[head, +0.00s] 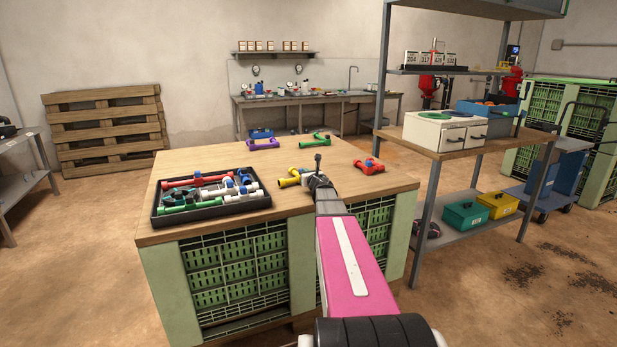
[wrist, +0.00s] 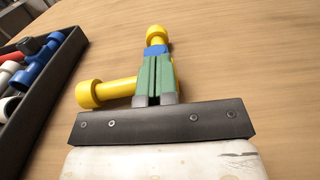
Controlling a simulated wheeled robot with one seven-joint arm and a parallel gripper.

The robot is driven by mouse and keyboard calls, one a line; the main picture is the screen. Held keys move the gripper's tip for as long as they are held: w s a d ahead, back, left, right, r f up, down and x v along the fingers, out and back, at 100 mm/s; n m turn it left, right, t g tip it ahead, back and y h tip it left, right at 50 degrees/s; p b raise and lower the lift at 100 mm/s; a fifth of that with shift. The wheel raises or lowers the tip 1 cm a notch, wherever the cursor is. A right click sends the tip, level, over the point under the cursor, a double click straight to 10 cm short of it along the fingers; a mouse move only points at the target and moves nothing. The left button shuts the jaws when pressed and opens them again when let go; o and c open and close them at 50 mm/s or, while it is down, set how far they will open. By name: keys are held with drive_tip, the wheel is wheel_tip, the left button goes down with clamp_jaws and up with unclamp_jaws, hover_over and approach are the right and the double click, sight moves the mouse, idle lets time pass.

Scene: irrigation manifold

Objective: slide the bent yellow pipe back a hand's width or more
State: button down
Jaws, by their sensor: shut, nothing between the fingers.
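The bent yellow pipe (head: 290,180) lies on the wooden worktop (head: 228,158), right of the black tray. In the wrist view the yellow pipe (wrist: 112,92) shows one arm ending in a collar at the left and another arm pointing up the picture, with a blue band near that end. My gripper (wrist: 156,92) is shut, its green fingers together and empty. The fingers cover the pipe's corner in the wrist view; whether they touch it I cannot tell. In the head view my gripper (head: 314,180) is at the pipe's right, partly hiding it.
A black tray (head: 207,213) with red, teal, white and blue pipe pieces stands left of the pipe. A purple piece (head: 263,144) and a green piece (head: 315,140) lie farther back, a red piece (head: 369,166) to the right. The worktop between is clear.

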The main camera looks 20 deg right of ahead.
drive_tip(key=w, duration=0.9)
drive_tip(key=shift+w+a, duration=0.1)
drive_tip(key=shift+w, duration=0.25)
drive_tip(key=shift+s, duration=0.1)
drive_tip(key=shift+s, duration=0.1)
